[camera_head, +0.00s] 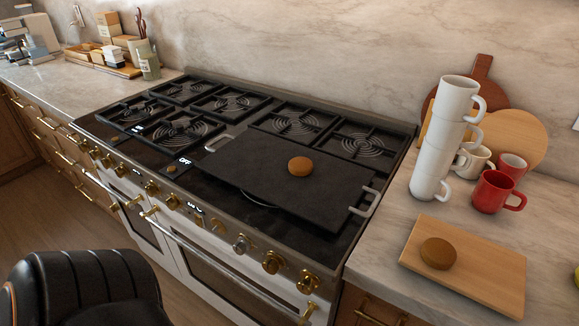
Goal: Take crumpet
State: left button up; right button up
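A round brown crumpet (300,166) lies flat on the black griddle plate (262,185) on the right part of the stove. A second round brown piece that looks like a crumpet (438,253) lies on a light wooden board (490,272) on the right counter. Neither of my grippers is in view. A black, ribbed part that seems to be my own arm fills the lower left corner, well away from both crumpets.
The stove (215,250) has brass knobs along its front edge. Stacked white cups (430,165) and a red mug (490,192) stand behind the wooden board, with round boards against the wall. Containers (149,66) stand on the left counter.

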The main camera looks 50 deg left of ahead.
aim_at(299, 165)
jog(key=l+u, duration=0.1)
jog(key=u, duration=0.85)
jog(key=k+l+u, duration=0.1)
jog(key=u, duration=0.35)
jog(key=i+j+z, duration=0.1)
jog(key=j+z, duration=0.2)
jog(key=j, duration=0.3)
jog(key=j+z, duration=0.3)
jog(key=j, duration=0.3)
jog(key=i+j+z, duration=0.35)
jog(key=i+j, duration=0.15)
jog(key=j, duration=0.25)
jog(key=k+l, duration=0.1)
jog(key=k, duration=0.25)
jog(key=i+j, duration=0.15)
jog(key=i, duration=0.2)
